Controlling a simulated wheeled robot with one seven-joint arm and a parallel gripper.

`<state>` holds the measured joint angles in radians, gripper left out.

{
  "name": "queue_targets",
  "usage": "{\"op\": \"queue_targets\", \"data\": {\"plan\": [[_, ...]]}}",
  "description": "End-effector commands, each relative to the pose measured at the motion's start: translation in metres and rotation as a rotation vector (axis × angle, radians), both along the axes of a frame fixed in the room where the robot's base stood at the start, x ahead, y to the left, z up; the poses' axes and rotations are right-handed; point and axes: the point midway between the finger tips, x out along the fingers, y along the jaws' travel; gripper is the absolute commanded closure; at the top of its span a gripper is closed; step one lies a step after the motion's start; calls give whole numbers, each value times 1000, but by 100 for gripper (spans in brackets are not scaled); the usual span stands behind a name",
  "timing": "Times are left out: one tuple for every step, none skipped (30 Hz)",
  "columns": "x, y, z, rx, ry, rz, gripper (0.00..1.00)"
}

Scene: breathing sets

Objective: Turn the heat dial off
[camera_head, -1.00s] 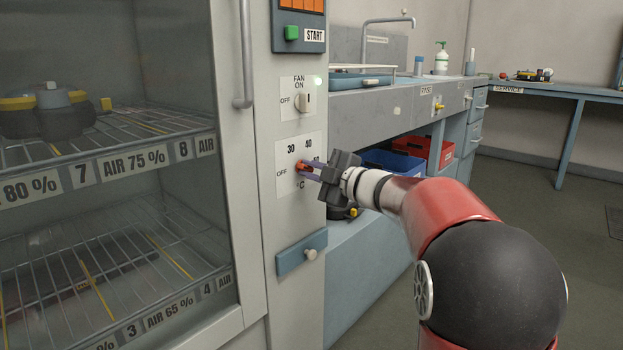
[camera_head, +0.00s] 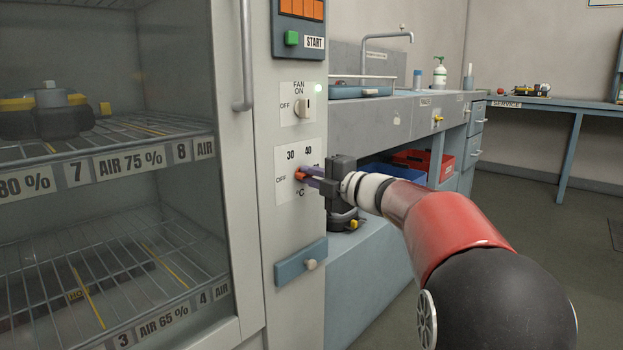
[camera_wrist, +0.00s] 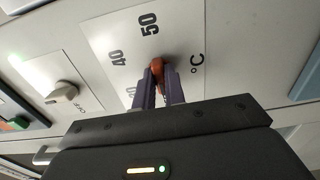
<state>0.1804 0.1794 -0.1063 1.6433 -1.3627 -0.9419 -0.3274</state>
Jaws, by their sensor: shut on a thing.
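The heat dial (camera_head: 300,175) is a small orange-red knob on a white plate (camera_head: 310,147) marked OFF, 30, 40 and °C. It also shows in the wrist view (camera_wrist: 157,68), where the plate's 50 is visible too. My gripper (camera_head: 306,177) reaches it from the right, with its purple fingers shut on the knob. In the wrist view one finger (camera_wrist: 149,88) lies on each side of the knob. The fingers partly hide the knob, so I cannot tell exactly which mark it points to.
The fan switch (camera_head: 303,107) is above the dial, below a green START button (camera_head: 292,38). The glass cabinet door's handle (camera_head: 243,60) is at left. A sink bench (camera_head: 400,120) stands behind my arm.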

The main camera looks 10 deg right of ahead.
Motion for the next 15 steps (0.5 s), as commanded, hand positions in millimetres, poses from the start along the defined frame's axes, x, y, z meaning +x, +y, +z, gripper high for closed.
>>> {"op": "queue_targets", "data": {"plan": [[0,0,-2,-5,1,1,100],[0,0,-2,-5,1,1,100],[0,0,-2,-5,1,1,100],[0,0,-2,-5,1,1,100],[0,0,-2,-4,2,1,100],[0,0,-2,-4,2,1,100],[0,0,-2,-4,2,1,100],[0,0,-2,-4,2,1,100],[0,0,-2,-4,2,1,100],[0,0,-2,-4,2,1,84],[0,0,-2,-4,2,1,80],[0,0,-2,-3,2,1,75],[0,0,-2,-3,2,1,71],[0,0,-2,-3,2,1,67],[0,0,-1,-3,2,1,66]]}}
